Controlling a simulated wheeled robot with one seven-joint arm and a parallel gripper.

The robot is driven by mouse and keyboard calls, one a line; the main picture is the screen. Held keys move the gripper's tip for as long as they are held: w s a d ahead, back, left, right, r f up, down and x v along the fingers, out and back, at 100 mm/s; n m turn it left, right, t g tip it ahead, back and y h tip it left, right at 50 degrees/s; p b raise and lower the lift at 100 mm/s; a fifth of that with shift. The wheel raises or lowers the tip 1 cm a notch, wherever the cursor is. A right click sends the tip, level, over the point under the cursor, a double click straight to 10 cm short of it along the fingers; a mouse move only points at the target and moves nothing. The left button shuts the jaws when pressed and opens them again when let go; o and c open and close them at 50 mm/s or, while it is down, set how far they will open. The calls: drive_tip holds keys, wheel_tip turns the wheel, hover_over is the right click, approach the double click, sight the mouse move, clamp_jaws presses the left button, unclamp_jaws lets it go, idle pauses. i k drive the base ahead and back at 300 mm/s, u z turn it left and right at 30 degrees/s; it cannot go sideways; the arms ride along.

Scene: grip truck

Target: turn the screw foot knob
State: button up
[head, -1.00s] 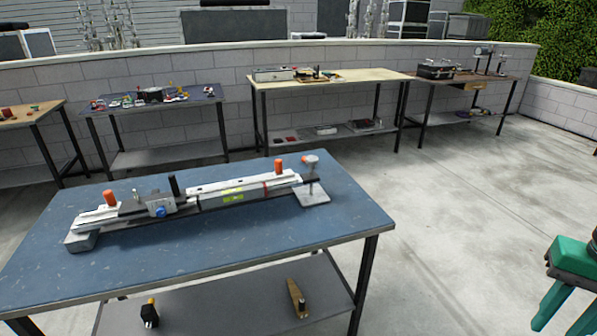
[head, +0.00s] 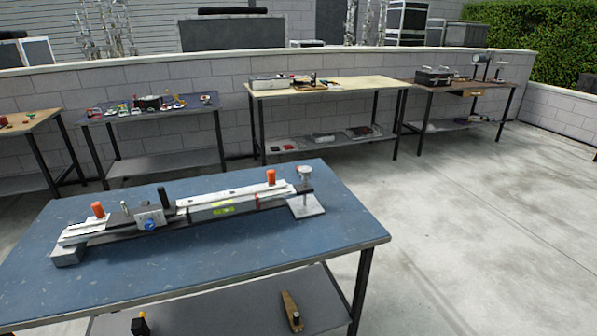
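A long grey and white rail rig (head: 232,202) lies across the blue table in the head view, its right end farther back. At that end, a foot with a flat grey plate (head: 306,208) stands on the table. A thin rod rises from the plate to a pale knob (head: 304,172) on top, which looks like the screw foot knob. The rig also carries a blue knob (head: 150,225), a black upright handle (head: 162,196) and two orange knobs, one on the left (head: 98,209) and one on the right (head: 271,177). My gripper is not in view.
The blue table (head: 300,257) has bare top around the rig. Its lower shelf (head: 225,311) holds a wooden tool (head: 291,311) and a black-and-yellow item (head: 140,323). Several benches with tools stand along the block wall. The concrete floor on the right is clear.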

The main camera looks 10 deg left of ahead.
sight(305, 170)
drive_tip(key=i, duration=1)
